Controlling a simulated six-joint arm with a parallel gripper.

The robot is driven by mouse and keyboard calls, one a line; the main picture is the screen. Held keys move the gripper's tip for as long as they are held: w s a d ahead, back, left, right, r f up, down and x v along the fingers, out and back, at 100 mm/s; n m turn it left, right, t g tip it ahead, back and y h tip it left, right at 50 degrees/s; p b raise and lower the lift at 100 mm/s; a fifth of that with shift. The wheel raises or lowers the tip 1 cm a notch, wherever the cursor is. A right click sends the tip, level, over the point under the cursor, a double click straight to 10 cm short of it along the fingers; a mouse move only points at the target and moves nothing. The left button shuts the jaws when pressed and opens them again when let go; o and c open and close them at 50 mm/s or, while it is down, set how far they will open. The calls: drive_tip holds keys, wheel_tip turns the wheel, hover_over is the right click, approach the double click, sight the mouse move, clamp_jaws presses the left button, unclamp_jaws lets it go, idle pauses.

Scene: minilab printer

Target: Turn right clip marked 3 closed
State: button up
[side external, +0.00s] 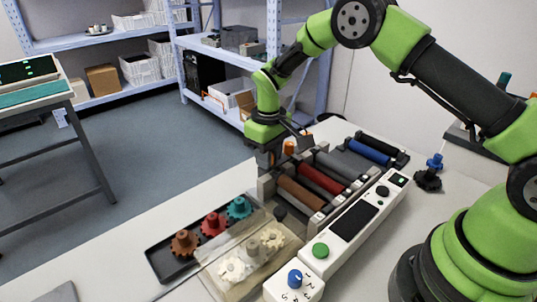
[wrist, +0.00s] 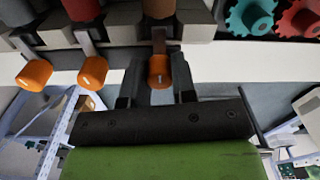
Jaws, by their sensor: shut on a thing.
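My gripper (wrist: 159,78) has its two dark fingers on either side of an orange clip (wrist: 158,66) and is shut on it. This clip sits on a short brown arm at the end of the brown roller (wrist: 158,8). In the side external view my gripper (side external: 268,158) is at the far end of the brown roller (side external: 300,195), and the held clip is hidden there. Two more orange clips, a middle one (wrist: 93,70) and a left one (wrist: 34,74), stand free beside it. No number mark on the clips is readable.
The red roller (side external: 321,179) and other rollers lie beside the brown one. The white control panel (side external: 354,220) runs along their near ends. A black tray (side external: 160,262) of gears and a blue-knobbed dial (side external: 295,278) stand in front. Shelves (side external: 215,52) stand behind.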

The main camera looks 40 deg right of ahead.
idle(0.3)
drive_tip(key=o, duration=0.9)
drive_tip(key=shift+r, duration=0.1)
wheel_tip(320, 180, up, 9)
drive_tip(key=shift+r, duration=0.4)
